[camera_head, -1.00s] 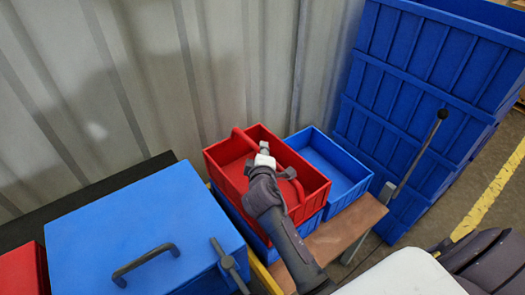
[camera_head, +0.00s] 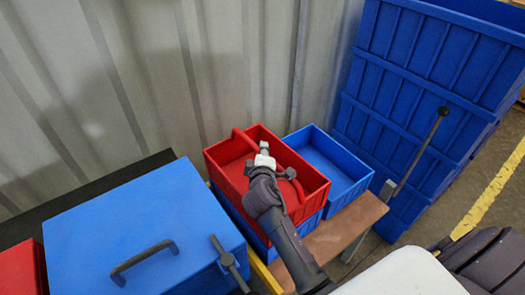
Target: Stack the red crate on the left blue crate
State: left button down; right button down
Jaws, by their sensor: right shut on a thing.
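The red crate (camera_head: 312,181) sits on top of the left blue crate (camera_head: 232,211), which shows only as a strip of wall below it. The red crate looks level and in line with the blue one; whether it rests fully on it cannot be told. My left gripper is not in view.
The blue crates stand on a brown wooden bench (camera_head: 345,225) against a corrugated metal wall (camera_head: 150,70). A blue box with a black handle (camera_head: 130,230) stands left. Tall stacked blue bins (camera_head: 420,100) and a black-knobbed lever (camera_head: 425,145) stand right.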

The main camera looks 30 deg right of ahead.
jog(key=shift+f+b, duration=0.45)
jog(key=shift+f, duration=0.05)
jog(key=c, duration=1)
grip_release()
jog(key=shift+c, duration=0.2)
jog(key=shift+s+f, duration=0.1)
jog(key=shift+f, duration=0.05)
jog(key=v, duration=0.7)
jog(key=shift+s, duration=0.15)
jog(key=shift+a, duration=0.1)
